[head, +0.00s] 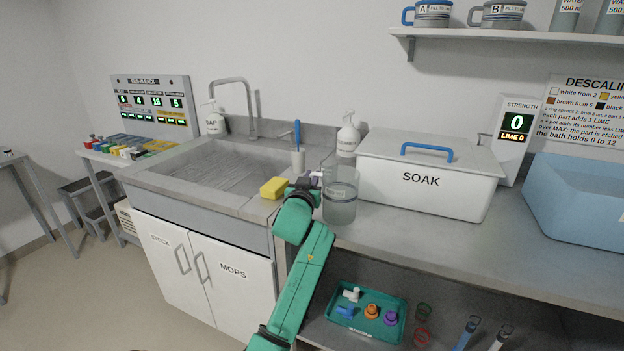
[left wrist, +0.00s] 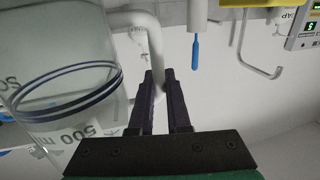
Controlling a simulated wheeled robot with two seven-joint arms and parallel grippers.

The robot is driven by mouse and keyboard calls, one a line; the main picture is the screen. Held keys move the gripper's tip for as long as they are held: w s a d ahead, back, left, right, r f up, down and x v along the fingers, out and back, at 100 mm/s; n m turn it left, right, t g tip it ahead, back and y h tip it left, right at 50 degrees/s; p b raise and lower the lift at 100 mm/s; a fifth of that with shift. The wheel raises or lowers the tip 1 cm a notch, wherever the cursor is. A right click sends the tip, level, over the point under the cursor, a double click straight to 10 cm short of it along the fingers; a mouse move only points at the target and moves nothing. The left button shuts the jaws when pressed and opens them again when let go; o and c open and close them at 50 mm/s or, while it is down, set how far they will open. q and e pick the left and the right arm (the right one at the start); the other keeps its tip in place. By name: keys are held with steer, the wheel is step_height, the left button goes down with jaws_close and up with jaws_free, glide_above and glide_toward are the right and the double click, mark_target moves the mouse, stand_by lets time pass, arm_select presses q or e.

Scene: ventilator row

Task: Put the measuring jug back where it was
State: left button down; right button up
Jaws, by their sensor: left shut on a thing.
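The measuring jug (head: 341,205) is clear, with a dark band around its middle and a light handle. It looks upright at the counter's front edge, in front of the soak box. I cannot tell whether its base touches the counter. The lower part looks greyer, perhaps with liquid in it. My left gripper (head: 312,187) is at the jug's left side, shut on its handle. In the left wrist view the handle runs between my left fingers (left wrist: 160,95), with the jug (left wrist: 70,90) at left, its "500 ml" mark upside down. My right gripper is out of view.
The lidded SOAK box (head: 395,180) and a white pump bottle (head: 347,138) stand behind the jug. A yellow sponge (head: 273,187) and a holder with a blue brush (head: 298,160) are left, beside the sink (head: 190,172). A blue bath (head: 575,205) stands right. Counter between box and bath is clear.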

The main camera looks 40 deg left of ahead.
arm_select(q)
steer(key=c, duration=0.9)
jaws_free()
steer(key=shift+r, duration=0.15)
steer(key=shift+s+d, duration=0.25)
steer(key=shift+s, duration=0.05)
steer(key=b+v, duration=0.1)
steer(key=v, duration=1)
steer(key=shift+s+d, duration=0.1)
steer(key=shift+s, duration=0.05)
